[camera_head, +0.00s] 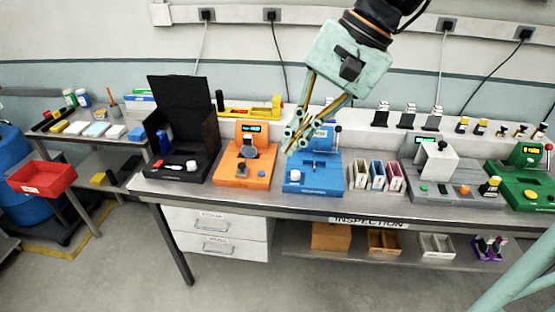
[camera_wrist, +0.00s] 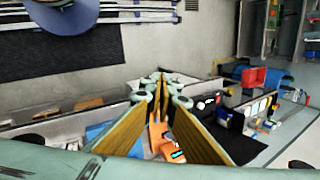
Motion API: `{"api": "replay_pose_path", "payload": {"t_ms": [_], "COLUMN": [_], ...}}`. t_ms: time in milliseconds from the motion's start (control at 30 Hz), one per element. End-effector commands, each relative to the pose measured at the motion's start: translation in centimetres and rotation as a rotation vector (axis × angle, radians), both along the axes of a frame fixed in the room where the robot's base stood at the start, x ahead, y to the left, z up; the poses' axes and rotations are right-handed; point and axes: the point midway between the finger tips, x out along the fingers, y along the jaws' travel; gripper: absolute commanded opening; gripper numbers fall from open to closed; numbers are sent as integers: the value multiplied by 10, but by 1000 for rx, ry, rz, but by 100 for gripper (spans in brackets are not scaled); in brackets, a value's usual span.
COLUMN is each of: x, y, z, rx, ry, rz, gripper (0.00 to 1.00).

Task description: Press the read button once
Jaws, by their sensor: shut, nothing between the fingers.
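Several bench devices carry buttons, but no label reading "read" is legible, so I cannot tell which one is the read button. The orange device (camera_head: 246,160) has a lit display and small controls on its base. The blue device (camera_head: 316,177) has a white round knob and a display partly hidden behind my fingers. The grey device (camera_head: 433,172) has a green and an orange button. The green device (camera_head: 524,180) stands at the far right. My gripper (camera_head: 291,141) is shut and empty, in front of the blue device's upper left; its fingertips also meet in the wrist view (camera_wrist: 164,84).
A black open case (camera_head: 181,135) stands left of the orange device. Small coloured holders (camera_head: 376,176) stand between the blue and grey devices. A red bin (camera_head: 41,178) is at the left. Bottles and small parts line the back shelf. The bench's front strip is mostly clear.

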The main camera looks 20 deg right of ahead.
Motion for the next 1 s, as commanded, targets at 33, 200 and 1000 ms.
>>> {"api": "replay_pose_path", "payload": {"t_ms": [33, 200, 1000], "x": [6, 25, 93], "y": [-7, -28, -154], "z": [-2, -8, -46], "rx": [11, 46, 199], "ry": [4, 8, 5], "rz": [-20, -86, -410], "gripper": [0, 0, 0]}}
